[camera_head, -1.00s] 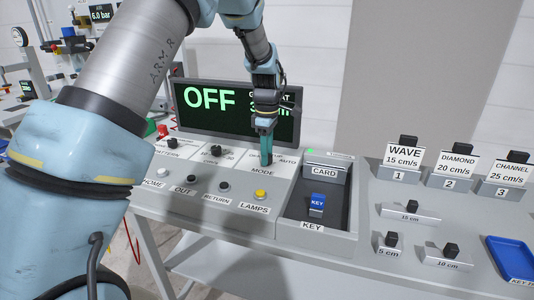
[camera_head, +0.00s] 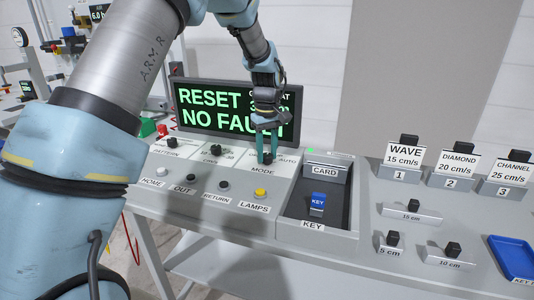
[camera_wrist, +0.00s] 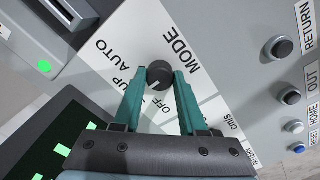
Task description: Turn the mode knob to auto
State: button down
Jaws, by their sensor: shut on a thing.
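The mode knob (camera_wrist: 159,74) is a small dark round knob on the white sloped panel, beside the printed words OFF, a partly hidden label ending in UP, AUTO and MODE. My gripper (camera_wrist: 161,75) has its two teal fingertips on either side of the knob and is shut on it. A pale mark on the knob's near edge points to the lower left, roughly toward the label ending in UP. In the head view my gripper (camera_head: 267,158) reaches down to the knob, which the fingers partly hide. The display (camera_head: 215,110) reads RESET, NO FAULT, partly behind my gripper.
Several push buttons, among them the yellow LAMPS button (camera_head: 260,193), lie in front of the knob. Right of it are the CARD holder (camera_head: 325,170) and the blue KEY (camera_head: 318,200) in a dark recess.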

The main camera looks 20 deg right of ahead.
aim_at(267, 155)
jog(key=m, duration=0.4)
jog(key=shift+m, duration=2.6)
jog(key=shift+c, duration=2.3)
grip_release()
notch_tip(267, 155, up, 11)
jog(key=b, duration=0.3)
